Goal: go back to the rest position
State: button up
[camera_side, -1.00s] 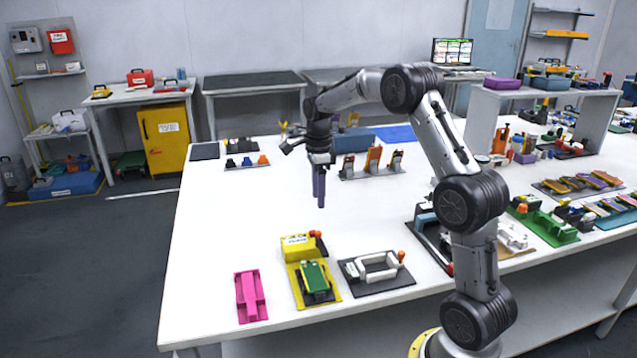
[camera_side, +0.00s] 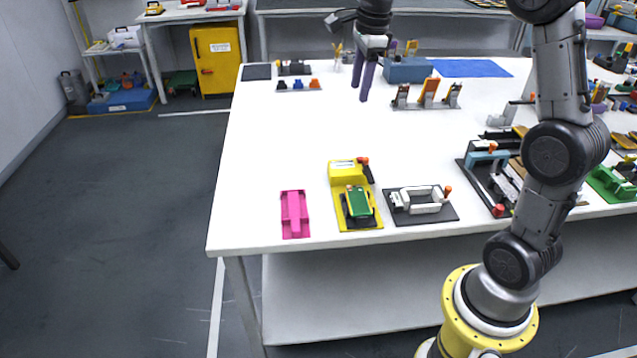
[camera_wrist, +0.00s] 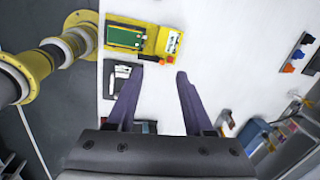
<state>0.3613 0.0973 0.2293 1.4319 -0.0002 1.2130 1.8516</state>
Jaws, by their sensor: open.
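My gripper (camera_side: 362,80) hangs above the white table with its two purple fingers pointing down, apart and with nothing between them. In the wrist view my gripper (camera_wrist: 157,68) also shows open and empty, with bare white table between the fingers. The fingertips are clear of the fixtures at the front edge.
On the white table (camera_side: 270,150) a pink fixture (camera_side: 294,214), a yellow fixture with a green part (camera_side: 356,200) and a dark fixture with a white frame (camera_side: 421,204) line the front. Orange-topped stands (camera_side: 428,93) and a blue bin (camera_side: 408,70) stand behind. The middle is clear.

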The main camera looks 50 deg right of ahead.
jog(key=s+a+r+n+t, duration=0.2)
jog(key=s+a+r+n, duration=0.1)
jog(key=s+a+n, duration=0.3)
jog(key=s+a+r+n+t, duration=0.15)
jog(key=s+a+n, duration=0.25)
jog(key=s+a, duration=0.4)
jog(key=s+a+f+n, duration=0.1)
jog(key=s+f+n, duration=0.7)
jog(key=n, duration=0.7)
jog(key=shift+s+a+y, duration=0.15)
jog(key=shift+s+y, duration=0.25)
jog(key=shift+s, duration=0.65)
